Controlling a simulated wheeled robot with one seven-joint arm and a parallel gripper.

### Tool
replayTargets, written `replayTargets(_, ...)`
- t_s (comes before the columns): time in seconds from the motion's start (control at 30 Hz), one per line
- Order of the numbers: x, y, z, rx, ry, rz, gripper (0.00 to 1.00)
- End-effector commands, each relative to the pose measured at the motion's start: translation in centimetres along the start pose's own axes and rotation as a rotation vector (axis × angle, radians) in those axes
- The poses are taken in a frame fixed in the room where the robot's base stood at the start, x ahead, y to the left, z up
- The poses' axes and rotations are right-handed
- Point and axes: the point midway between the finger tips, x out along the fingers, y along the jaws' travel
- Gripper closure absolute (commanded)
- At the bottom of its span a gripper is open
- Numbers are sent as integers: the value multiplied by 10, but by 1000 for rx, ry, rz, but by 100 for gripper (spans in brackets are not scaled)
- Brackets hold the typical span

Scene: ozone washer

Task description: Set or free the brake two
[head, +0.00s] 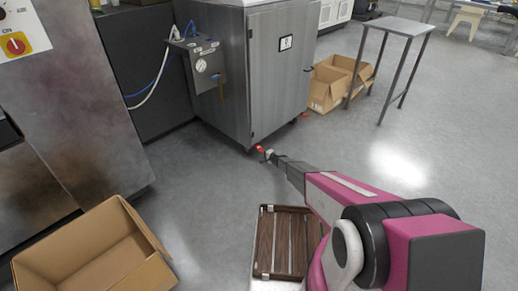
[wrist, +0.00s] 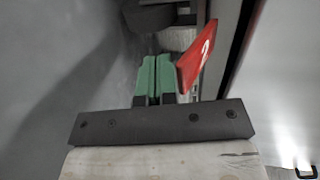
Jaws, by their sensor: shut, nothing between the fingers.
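The brake two is a red pedal (head: 260,148) low at the near bottom corner of the grey metal cabinet (head: 275,75). In the wrist view the red pedal (wrist: 198,60) bears a white mark like a 2 and is tilted, just right of my fingertips. My gripper (head: 267,154) reaches down to the pedal near the floor. Its green fingers (wrist: 157,62) are shut together and hold nothing. They are beside the pedal and very close to it; I cannot tell if they touch. The caster under the pedal is mostly hidden.
Another red pedal (head: 305,115) shows at the cabinet's right corner. An open cardboard box (head: 60,255) is at lower left, and more boxes (head: 335,80) are right of the cabinet. A small metal table (head: 400,27) stands beyond. The floor right of my arm is clear.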

Motion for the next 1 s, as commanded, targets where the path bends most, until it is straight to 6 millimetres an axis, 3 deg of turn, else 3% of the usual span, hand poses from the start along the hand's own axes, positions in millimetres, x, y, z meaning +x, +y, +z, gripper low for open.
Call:
replayTargets(0.57, 0, 0, 0, 0, 0, 0, 100)
replayTargets(1.0, -3, -14, 0, -1, 0, -1, 100)
